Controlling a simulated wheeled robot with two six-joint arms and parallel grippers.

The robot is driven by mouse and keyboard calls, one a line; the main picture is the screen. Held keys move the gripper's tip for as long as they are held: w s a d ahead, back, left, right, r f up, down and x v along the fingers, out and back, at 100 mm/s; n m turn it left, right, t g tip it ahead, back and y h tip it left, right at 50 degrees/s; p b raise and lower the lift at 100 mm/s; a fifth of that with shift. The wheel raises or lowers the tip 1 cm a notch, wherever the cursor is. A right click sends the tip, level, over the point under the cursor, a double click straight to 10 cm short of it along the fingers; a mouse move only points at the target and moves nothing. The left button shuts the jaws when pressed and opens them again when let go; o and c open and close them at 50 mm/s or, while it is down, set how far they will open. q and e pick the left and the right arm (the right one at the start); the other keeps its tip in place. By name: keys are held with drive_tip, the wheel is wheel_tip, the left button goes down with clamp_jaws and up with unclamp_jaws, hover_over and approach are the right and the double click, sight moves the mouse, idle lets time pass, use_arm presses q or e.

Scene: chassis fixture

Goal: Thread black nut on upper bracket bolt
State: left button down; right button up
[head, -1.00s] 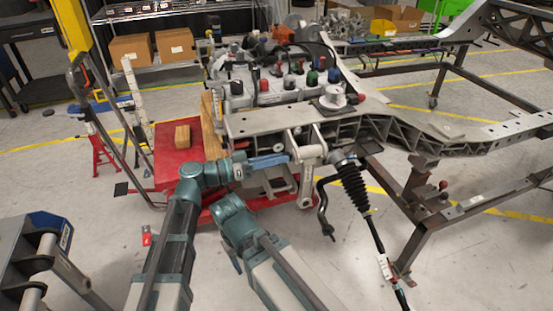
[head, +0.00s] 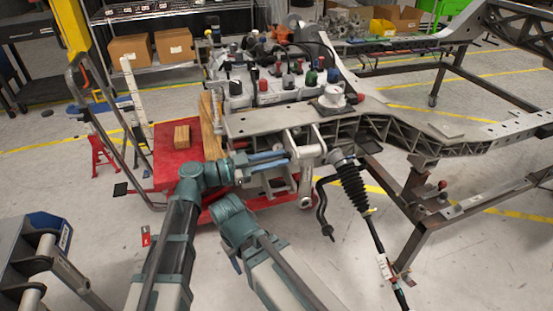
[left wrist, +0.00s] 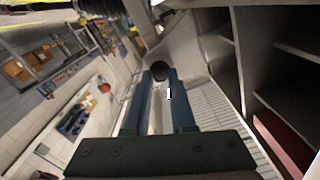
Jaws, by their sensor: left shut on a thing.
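My left gripper (head: 287,157) points right in the head view, its two blue fingers beside the grey metal bracket (head: 311,155) under the chassis frame's near edge. In the left wrist view the fingers (left wrist: 159,80) are shut on the round black nut (left wrist: 158,69), which sits at their tips. The nut is too small to make out in the head view. The upper bracket bolt cannot be told apart in either view, and whether the nut touches it is not clear.
The chassis frame (head: 400,135) stretches right. A black ribbed boot with a rod (head: 353,187) hangs right of the bracket. A red cart (head: 172,160) with a wooden block (head: 182,136) stands left of the gripper. Open floor lies in front.

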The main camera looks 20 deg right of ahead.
use_arm(q)
drive_tip(key=m, duration=0.5)
drive_tip(key=shift+m, duration=0.3)
drive_tip(key=m, duration=0.3)
drive_tip(key=shift+m, duration=0.3)
drive_tip(key=c, duration=0.7)
unclamp_jaws()
